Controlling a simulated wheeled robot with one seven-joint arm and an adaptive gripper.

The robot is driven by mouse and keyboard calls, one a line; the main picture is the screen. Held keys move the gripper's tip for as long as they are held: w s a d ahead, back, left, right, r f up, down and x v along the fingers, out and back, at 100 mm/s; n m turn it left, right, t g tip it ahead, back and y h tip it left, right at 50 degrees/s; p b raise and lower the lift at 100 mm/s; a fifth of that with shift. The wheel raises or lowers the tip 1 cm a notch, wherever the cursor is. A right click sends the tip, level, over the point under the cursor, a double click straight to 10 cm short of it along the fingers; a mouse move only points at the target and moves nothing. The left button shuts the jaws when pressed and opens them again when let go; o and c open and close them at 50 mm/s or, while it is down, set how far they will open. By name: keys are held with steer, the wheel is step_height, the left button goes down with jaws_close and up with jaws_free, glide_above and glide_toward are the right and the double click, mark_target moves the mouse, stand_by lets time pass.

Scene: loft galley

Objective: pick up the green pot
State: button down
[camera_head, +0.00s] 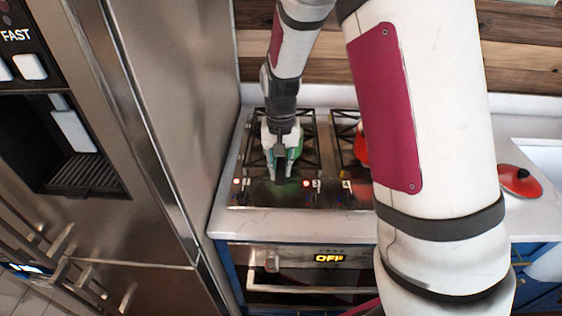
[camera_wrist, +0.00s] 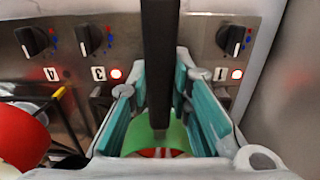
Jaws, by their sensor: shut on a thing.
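The green pot (camera_head: 298,146) is on the left side of the stovetop, mostly hidden behind my gripper (camera_head: 277,172). In the wrist view the curved green edge of the pot (camera_wrist: 177,137) shows low between the fingers. Its long black handle (camera_wrist: 160,62) runs between the teal pads, pointing toward the control knobs. My gripper (camera_wrist: 164,105) is shut on the handle. I cannot tell whether the pot still touches the burner.
A red pot (camera_head: 361,146) stands on the burner to the right; it also shows in the wrist view (camera_wrist: 22,138). A red lid (camera_head: 519,181) lies on the right counter. The steel fridge (camera_head: 190,120) stands close on the left. Burner lights glow red.

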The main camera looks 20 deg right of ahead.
steer(key=shift+r, duration=0.15)
steer(key=shift+w+r+b, duration=0.1)
steer(key=shift+r+b, duration=0.25)
steer(key=shift+r, duration=1.05)
steer(key=shift+s+r, duration=0.2)
steer(key=shift+r, duration=0.05)
steer(key=s+d+r, duration=0.1)
steer(key=s+d, duration=0.1)
steer(key=s, duration=1.3)
steer(key=shift+s+d+r, duration=0.15)
steer(key=shift+s+r, duration=0.05)
steer(key=shift+s, duration=0.1)
